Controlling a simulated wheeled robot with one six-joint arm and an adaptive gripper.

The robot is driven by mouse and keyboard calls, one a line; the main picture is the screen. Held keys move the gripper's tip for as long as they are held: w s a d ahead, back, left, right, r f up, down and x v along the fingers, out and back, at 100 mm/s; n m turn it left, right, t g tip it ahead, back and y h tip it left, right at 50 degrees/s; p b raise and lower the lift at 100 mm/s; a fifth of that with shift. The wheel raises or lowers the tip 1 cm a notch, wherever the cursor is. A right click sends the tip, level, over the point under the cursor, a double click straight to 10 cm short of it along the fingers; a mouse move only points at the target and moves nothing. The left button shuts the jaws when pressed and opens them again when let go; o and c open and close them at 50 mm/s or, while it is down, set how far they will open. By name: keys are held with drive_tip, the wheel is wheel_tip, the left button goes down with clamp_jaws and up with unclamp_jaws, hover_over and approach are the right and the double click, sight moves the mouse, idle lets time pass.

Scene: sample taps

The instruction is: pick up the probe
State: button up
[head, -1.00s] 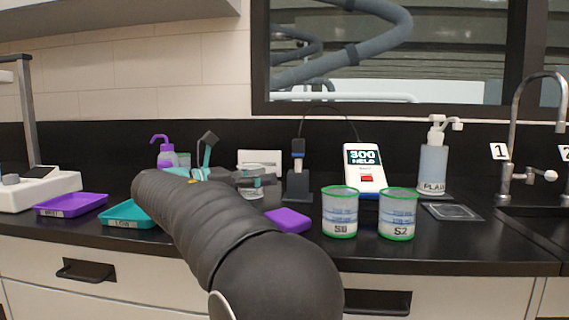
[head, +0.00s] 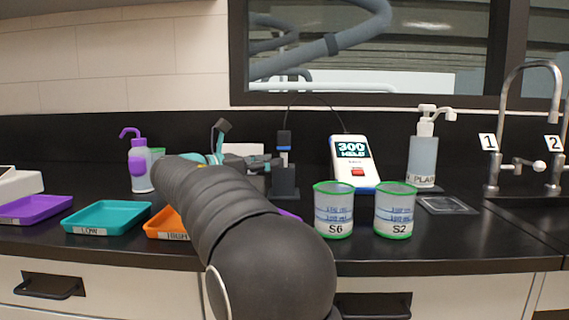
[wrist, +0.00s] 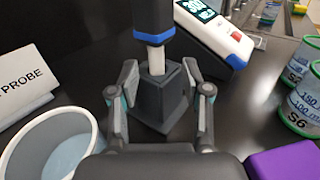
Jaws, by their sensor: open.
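The probe (head: 284,146) stands upright in its dark stand (head: 285,182) on the black counter. It has a black handle with a blue band and a pale lower shaft. In the wrist view the probe (wrist: 154,25) is at top centre, its lower end in the stand (wrist: 158,104). My gripper (wrist: 158,85) is open, and its two fingers appear left and right of the stand, apart from the probe. In the head view my gripper (head: 250,163) is just left of the probe, partly hidden by my arm.
A meter (head: 353,162) stands right of the probe, with cups S6 (head: 334,212) and S2 (head: 396,212) in front. Teal (head: 108,217) and orange (head: 165,222) trays are left.

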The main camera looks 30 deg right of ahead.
sight(285, 158)
drive_tip(key=d, duration=0.5)
drive_tip(key=shift+w+r, duration=0.15)
drive_tip(key=shift+w, duration=0.05)
drive_tip(key=shift+c, duration=0.3)
clamp_jaws()
